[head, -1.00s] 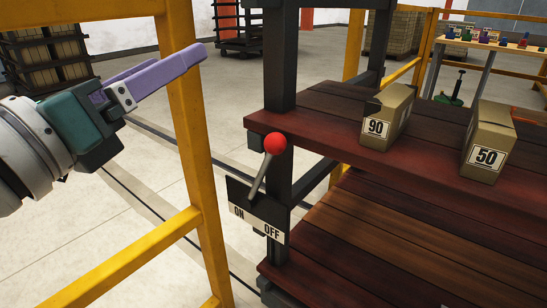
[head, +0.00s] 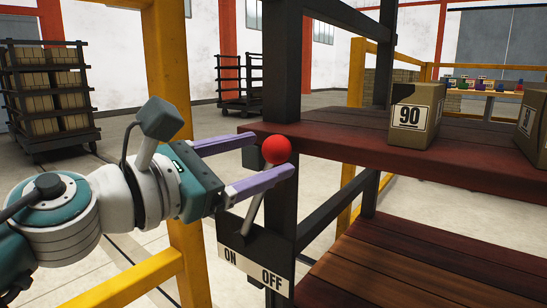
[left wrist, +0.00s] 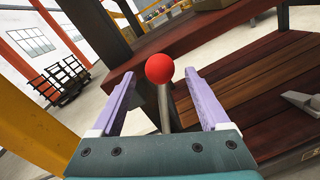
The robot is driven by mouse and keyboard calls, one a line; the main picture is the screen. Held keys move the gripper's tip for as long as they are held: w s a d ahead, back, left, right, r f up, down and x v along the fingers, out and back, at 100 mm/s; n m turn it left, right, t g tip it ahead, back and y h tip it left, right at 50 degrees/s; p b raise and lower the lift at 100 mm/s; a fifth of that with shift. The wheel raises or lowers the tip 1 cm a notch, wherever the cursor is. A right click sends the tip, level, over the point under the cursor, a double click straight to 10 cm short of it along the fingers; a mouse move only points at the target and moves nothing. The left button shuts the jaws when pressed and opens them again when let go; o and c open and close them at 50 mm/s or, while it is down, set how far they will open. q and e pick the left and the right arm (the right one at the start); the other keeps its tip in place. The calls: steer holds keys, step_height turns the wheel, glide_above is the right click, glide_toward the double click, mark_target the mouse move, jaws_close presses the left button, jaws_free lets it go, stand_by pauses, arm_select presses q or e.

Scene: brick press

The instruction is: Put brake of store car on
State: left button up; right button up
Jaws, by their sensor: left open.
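The brake lever has a red ball knob (head: 276,150) on a grey rod (head: 257,212). It rises from a dark plate marked ON and OFF (head: 256,262) on a post of the store car (head: 330,150), and leans toward the OFF side. My left gripper (head: 272,153) is open, its purple fingers reaching to the lever's top. In the left wrist view the red knob (left wrist: 159,68) stands between and just beyond the fingertips, with the rod (left wrist: 164,108) running down between the fingers. I cannot tell whether either finger touches it. My right gripper is not in view.
Boxes stand on the car's upper shelf, one marked 90 (head: 414,115). A yellow rail post (head: 168,60) stands behind my left arm, and a lower yellow bar (head: 125,280) runs beneath it. A loaded rack (head: 50,95) stands at far left.

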arm_select(q)
steer(key=shift+x, duration=1.05)
jaws_close()
stand_by(0.7)
